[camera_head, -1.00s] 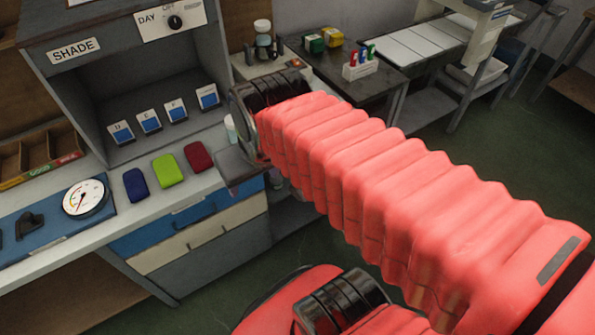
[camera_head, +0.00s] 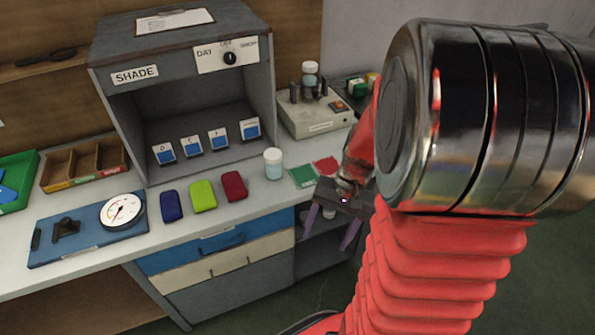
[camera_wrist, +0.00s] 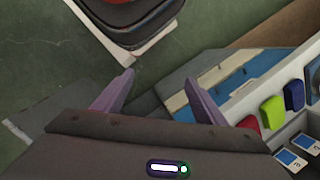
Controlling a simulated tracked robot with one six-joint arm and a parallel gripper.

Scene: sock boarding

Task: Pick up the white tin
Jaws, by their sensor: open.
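A small white-lidded jar (camera_head: 273,163) with a pale blue body stands upright on the counter, right of the shade box; it is the nearest match I see to a white tin. Three small flat cases lie in front of the box: blue (camera_head: 171,205), lime green (camera_head: 203,195) and red (camera_head: 234,186); they also show at right in the wrist view. My gripper (camera_head: 330,233) is open, its purple fingers apart and pointing down, just off the counter's front edge. It is right of the jar and lower. In the wrist view my gripper (camera_wrist: 158,82) has nothing between its fingers.
The shade box (camera_head: 135,75) holds several labelled tabs. A dial gauge (camera_head: 122,211) sits on a blue board at left. Green and red cards (camera_head: 303,176) lie right of the jar. A grey device (camera_head: 313,112) stands behind. The drawers (camera_head: 220,262) are below the counter.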

